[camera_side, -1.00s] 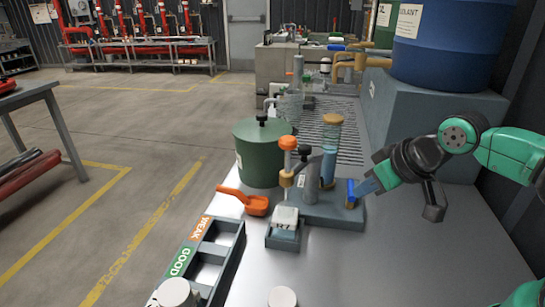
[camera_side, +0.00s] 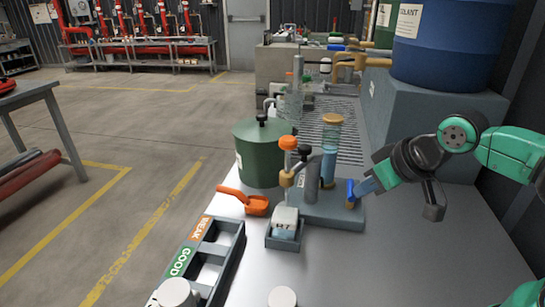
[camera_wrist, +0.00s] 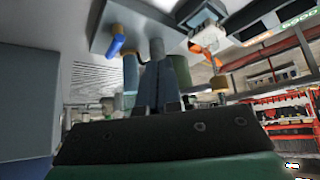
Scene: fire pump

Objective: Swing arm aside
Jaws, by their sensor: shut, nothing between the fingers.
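A grey stand (camera_side: 335,215) on the bench carries an upright post (camera_side: 312,182) and a short dark swing arm (camera_side: 303,163) with an orange-capped tube (camera_side: 289,157) at its outer end. Below the tube, a white-topped container marked 427 (camera_side: 285,217) sits in a grey tray, with light blue showing under its top. A blue handle (camera_side: 351,193) stands at the stand's right side. My gripper (camera_side: 362,188) is shut and empty, right beside this handle; I cannot tell whether they touch. In the wrist view, the blue handle (camera_wrist: 116,46) is left of my fingers (camera_wrist: 158,68).
A green drum (camera_side: 258,155) and an orange scoop (camera_side: 255,204) stand left of the stand. A clear cylinder with a tan lid (camera_side: 332,130) is behind it. A tray labelled GOOD and WEAK (camera_side: 232,255) lies front left. The bench at front right is clear.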

